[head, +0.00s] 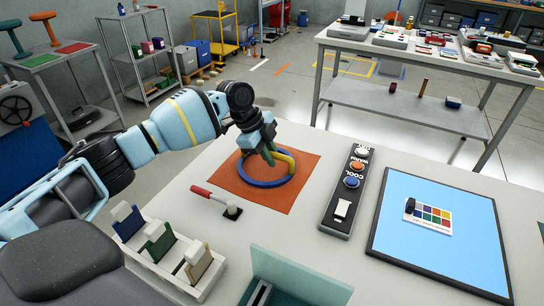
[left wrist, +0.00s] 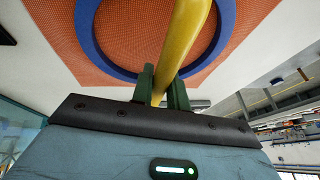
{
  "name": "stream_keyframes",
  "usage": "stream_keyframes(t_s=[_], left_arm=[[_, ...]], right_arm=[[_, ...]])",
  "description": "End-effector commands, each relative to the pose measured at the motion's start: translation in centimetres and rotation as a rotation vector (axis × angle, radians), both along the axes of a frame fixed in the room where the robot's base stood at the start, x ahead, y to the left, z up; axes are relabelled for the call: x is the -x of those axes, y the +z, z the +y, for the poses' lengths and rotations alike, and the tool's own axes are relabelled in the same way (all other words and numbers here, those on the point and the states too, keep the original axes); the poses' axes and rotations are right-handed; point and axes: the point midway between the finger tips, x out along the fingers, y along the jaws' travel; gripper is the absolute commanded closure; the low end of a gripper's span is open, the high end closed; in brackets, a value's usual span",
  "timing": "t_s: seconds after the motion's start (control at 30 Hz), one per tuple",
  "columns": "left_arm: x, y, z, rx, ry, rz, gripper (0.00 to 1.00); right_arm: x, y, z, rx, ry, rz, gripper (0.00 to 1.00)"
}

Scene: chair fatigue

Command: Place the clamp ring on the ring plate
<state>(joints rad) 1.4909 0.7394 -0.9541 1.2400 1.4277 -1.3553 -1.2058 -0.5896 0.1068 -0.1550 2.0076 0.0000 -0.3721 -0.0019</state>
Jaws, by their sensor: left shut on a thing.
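The clamp ring, a blue ring (head: 246,177) with a yellow arched bar (head: 290,164) over it, is at the orange ring plate (head: 228,185) on the pale table. My left gripper (head: 270,154) reaches in from above with its green fingers shut on the yellow bar. The left wrist view shows the bar (left wrist: 183,45) between the fingers, with the blue ring (left wrist: 88,35) behind it against the orange plate (left wrist: 130,30). The ring lies within the plate's outline in the head view. Whether it touches the plate I cannot tell. My right gripper is out of view.
A red-handled lever (head: 215,198) stands close in front of the plate. A button panel (head: 349,190) and a blue mat (head: 435,235) lie to the right. A white rack (head: 165,265) with several blocks and a teal tray (head: 295,278) are in front.

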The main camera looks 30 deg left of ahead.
Motion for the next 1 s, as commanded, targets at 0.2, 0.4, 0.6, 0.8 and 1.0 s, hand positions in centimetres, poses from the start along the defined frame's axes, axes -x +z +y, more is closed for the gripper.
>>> stream_keyframes(t_s=[0.2, 0.4, 0.6, 0.8, 1.0], left_arm=[[0.0, -0.1, 0.0, 0.0, 0.0, -0.001, 1.0], [0.1, -0.8, 0.0, -0.002, 0.0, 0.003, 1.0], [0.2, -1.7, 0.1, -0.004, 0.001, 0.011, 1.0], [0.3, -1.8, 0.2, -0.007, 0.001, 0.014, 0.7], [0.2, -1.6, 0.1, -0.005, 0.0, 0.011, 0.62]], right_arm=[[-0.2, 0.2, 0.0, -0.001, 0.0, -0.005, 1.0], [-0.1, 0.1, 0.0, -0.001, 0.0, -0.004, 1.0], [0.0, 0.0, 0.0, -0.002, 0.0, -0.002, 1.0], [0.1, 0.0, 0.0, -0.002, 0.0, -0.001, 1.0], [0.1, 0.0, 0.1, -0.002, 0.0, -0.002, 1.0]])
